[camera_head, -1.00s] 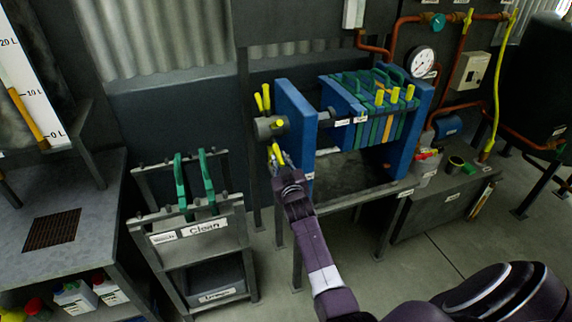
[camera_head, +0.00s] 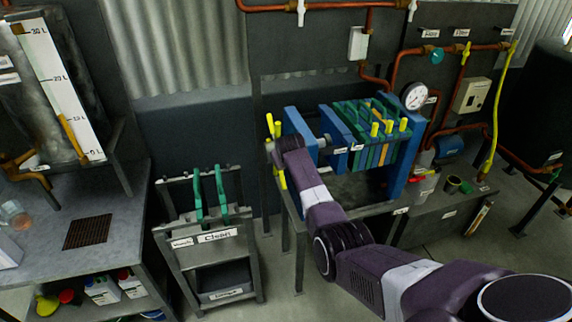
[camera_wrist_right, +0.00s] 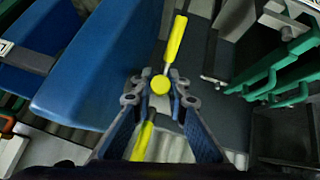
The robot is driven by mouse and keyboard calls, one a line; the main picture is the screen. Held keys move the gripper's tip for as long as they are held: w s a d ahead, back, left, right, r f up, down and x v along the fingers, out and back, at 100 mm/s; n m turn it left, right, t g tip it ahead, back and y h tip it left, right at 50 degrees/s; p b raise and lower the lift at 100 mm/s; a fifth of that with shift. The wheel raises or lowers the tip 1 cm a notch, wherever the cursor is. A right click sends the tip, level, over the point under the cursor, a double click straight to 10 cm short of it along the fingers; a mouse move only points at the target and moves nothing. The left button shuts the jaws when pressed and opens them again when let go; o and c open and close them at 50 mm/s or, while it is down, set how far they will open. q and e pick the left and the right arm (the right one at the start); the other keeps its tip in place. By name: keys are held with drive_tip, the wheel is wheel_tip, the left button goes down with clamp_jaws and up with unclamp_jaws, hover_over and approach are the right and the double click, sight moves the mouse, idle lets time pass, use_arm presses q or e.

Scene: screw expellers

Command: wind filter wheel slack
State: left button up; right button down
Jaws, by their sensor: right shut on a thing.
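The filter wheel has yellow bar handles (camera_head: 270,125) and sits at the left end of the blue filter press (camera_head: 302,135) in the head view. My right arm covers most of its hub there, with one handle showing below. My right gripper (camera_wrist_right: 160,94) is shut on the wheel, its two fingers on either side of a round yellow end (camera_wrist_right: 160,84). The exact finger contact is hard to see. My left gripper is not in view.
A grey rack labelled Clean (camera_head: 217,236) with green plates stands left of the press, with a gap between. A grey bench (camera_head: 110,200) is at far left. Copper pipes and a gauge (camera_head: 414,96) are behind the press on the right.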

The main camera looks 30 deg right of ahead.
drive_tip(key=shift+w+d+r+g+b, duration=0.1)
drive_tip(key=shift+w+r+g+b, duration=0.1)
drive_tip(key=shift+r+g+b, duration=0.15)
drive_tip(key=shift+w+d+r+g+b, duration=0.15)
drive_tip(key=shift+r+g, duration=0.1)
drive_tip(key=shift+r, duration=0.2)
drive_tip(key=shift+w+r+g+y+b, duration=0.3)
drive_tip(key=shift+r+g+b, duration=0.3)
drive_tip(key=shift+r+b, duration=0.05)
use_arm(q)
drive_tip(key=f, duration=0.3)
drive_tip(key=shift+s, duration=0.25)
use_arm(e)
drive_tip(key=shift+w+r, duration=0.1)
drive_tip(key=shift+r, duration=0.1)
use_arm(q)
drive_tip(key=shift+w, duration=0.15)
use_arm(e)
drive_tip(key=shift+w+r, duration=0.1)
drive_tip(key=shift+r, duration=0.05)
drive_tip(key=c, duration=1.9)
unclamp_jaws()
drive_tip(key=shift+f, duration=0.25)
drive_tip(key=shift+v, duration=1.05)
drive_tip(key=v, duration=1)
